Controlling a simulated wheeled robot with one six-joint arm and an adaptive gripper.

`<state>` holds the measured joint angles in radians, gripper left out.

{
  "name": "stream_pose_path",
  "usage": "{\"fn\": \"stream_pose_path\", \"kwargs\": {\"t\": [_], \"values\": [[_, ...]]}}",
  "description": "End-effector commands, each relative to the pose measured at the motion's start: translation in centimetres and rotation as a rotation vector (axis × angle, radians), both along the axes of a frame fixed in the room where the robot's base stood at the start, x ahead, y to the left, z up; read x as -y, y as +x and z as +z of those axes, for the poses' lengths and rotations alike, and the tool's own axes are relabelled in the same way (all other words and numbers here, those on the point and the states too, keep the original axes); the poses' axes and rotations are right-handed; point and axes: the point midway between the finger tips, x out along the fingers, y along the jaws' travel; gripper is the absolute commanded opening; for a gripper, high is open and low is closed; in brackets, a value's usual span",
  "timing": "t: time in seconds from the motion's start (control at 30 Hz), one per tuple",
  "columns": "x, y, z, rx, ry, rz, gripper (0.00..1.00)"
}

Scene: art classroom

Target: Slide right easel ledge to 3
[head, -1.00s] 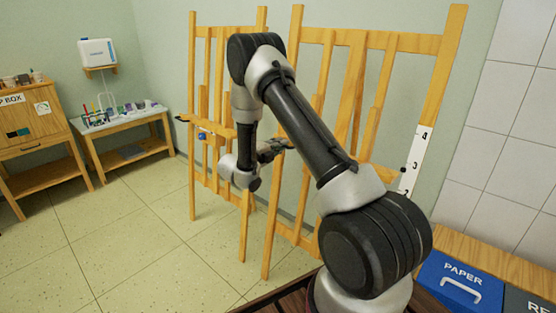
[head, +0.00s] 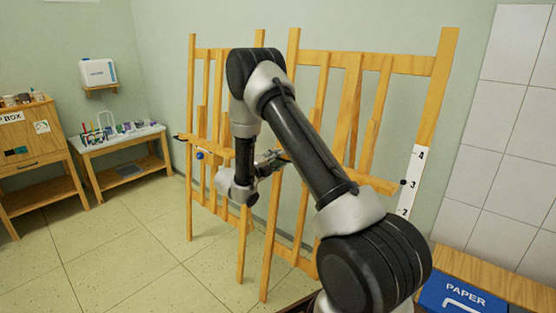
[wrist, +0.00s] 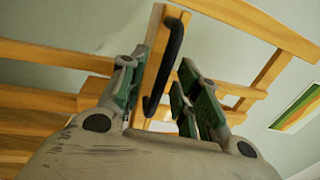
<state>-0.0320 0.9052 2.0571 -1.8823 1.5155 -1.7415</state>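The right easel (head: 437,95) is a wooden frame with a white number strip (head: 419,168) on its right post. Its wooden ledge (head: 375,183) shows to the right of my arm, with a dark pointer (head: 403,183) level with about the 3. My gripper (head: 272,162) is at the left part of this easel. In the wrist view, my gripper (wrist: 158,92) is open. Its green-padded fingers stand either side of a black curved handle (wrist: 172,60) on a wooden piece, with gaps visible beside the handle.
The left easel (head: 191,90) stands close on the left, with a blue knob (head: 200,155) on it. A blue paper bin (head: 462,298) is at the lower right. A side table (head: 125,138) and cabinet (head: 35,150) are at the far left. The floor (head: 130,235) in front is clear.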

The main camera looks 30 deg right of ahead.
Motion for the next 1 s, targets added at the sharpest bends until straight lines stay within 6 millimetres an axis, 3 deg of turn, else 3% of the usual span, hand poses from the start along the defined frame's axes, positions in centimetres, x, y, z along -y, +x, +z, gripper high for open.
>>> {"fn": "stream_pose_path", "kwargs": {"t": [0.5,0.7,1.0], "values": [[-9.5,-3.3,0.0,0.0,0.0,0.004,0.32],[-10.8,-3.9,0.0,0.0,0.0,0.001,0.32],[-10.9,-3.9,0.0,0.0,0.0,0.001,0.32]]}}
